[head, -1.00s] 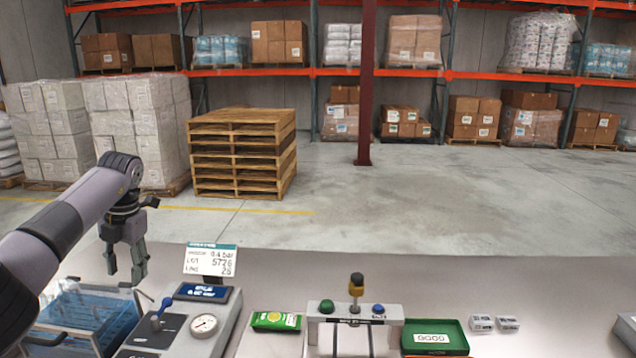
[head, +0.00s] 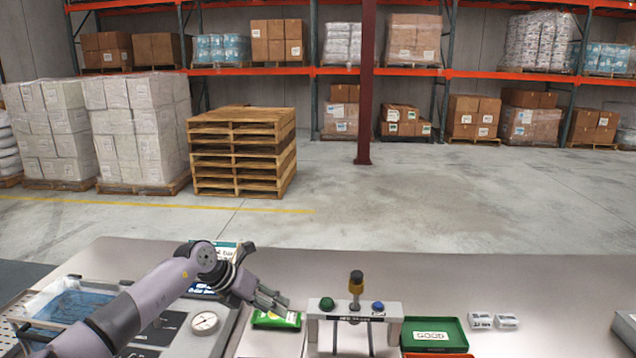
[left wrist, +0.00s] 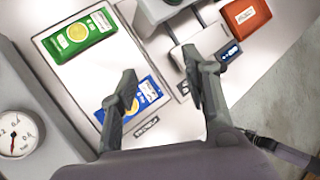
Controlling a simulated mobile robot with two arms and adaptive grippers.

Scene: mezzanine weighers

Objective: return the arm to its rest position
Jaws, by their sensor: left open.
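My left arm comes in from the left in the head view and reaches across the bench. My left gripper (head: 276,299) is at its end, just above and left of the green packet (head: 280,319) in the picture. In the left wrist view my left gripper (left wrist: 160,75) has its two fingers apart, with nothing held between them. The green packet (left wrist: 82,34) lies on a white surface there. A blue packet (left wrist: 152,92) lies partly hidden behind one finger. My right gripper does not show.
A press-like station with two buttons (head: 355,312) stands right of the gripper. A green tray (head: 435,335) is farther right, and a red tray (left wrist: 246,18) shows in the wrist view. A gauge panel (head: 205,323) and a clear bin (head: 72,306) are left. The back-right bench is clear.

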